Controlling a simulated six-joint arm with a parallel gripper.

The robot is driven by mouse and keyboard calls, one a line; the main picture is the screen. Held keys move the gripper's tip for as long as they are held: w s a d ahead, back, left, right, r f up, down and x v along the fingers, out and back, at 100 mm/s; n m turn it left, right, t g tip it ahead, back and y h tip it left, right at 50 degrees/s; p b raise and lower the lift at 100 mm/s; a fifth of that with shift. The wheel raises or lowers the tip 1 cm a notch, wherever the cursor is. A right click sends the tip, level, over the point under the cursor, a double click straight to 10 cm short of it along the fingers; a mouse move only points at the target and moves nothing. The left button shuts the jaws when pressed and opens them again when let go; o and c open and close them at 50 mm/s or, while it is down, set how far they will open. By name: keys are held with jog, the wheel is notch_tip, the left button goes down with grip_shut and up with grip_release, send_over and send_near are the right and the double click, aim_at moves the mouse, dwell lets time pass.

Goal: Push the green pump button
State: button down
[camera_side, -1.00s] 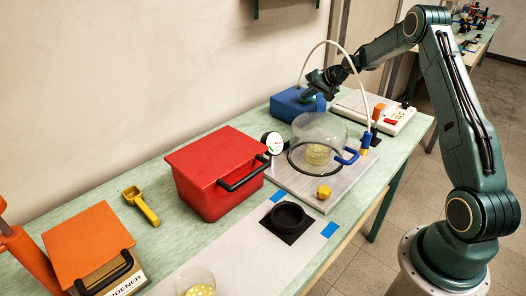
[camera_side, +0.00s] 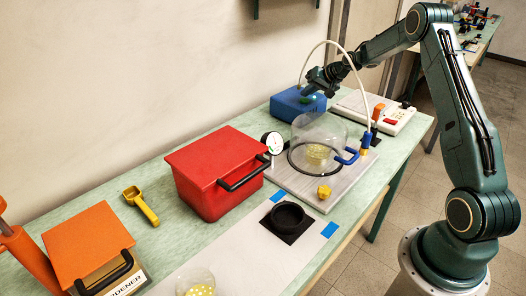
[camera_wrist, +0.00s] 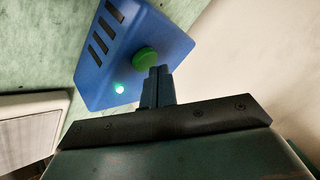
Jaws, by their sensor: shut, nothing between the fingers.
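The blue pump box (camera_side: 290,106) stands at the far end of the green bench. It fills the upper middle of the wrist view (camera_wrist: 125,40), with dark vent slots. Its round green button (camera_wrist: 146,59) is on the face towards me, and a small green light (camera_wrist: 119,89) glows near its edge. My gripper (camera_side: 306,93) is shut and empty over the box. In the wrist view its closed fingertips (camera_wrist: 159,70) are beside the button's lower right edge. I cannot tell whether they touch it.
A white hose arches over a glass dome (camera_side: 320,132) on a grey board with a gauge (camera_side: 272,143). A white switch panel (camera_side: 385,113) lies right of the pump. A red box (camera_side: 215,175) stands nearer. The wall is close behind the pump.

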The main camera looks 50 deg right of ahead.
aim_at(307, 101)
jog(key=shift+r, duration=2.9)
jog(key=shift+a+r, duration=0.15)
jog(key=shift+a, duration=0.05)
jog(key=s+a+r+n+g, duration=0.1)
jog(key=s+a+r, duration=0.3)
jog(key=a, duration=0.3)
jog(key=s+a+r+n, duration=0.2)
jog(key=s+a+r, duration=0.3)
jog(key=a, duration=0.2)
jog(key=s+a+r+n+g, duration=0.1)
jog(key=s+a+r, duration=0.3)
jog(key=a, duration=0.4)
jog(key=s+a+f+n, duration=0.1)
jog(key=s+a, duration=0.2)
jog(key=s, duration=0.5)
jog(key=s+a+f+n+g, duration=0.1)
jog(key=s+a, duration=0.2)
jog(key=s, duration=0.6)
jog(key=s+a+f+n+h, duration=0.1)
jog(key=s+a, duration=0.2)
jog(key=s, duration=0.6)
jog(key=shift+s+a+n+g, duration=0.25)
jog(key=shift+a+n+g, duration=0.05)
jog(key=shift+n, duration=0.1)
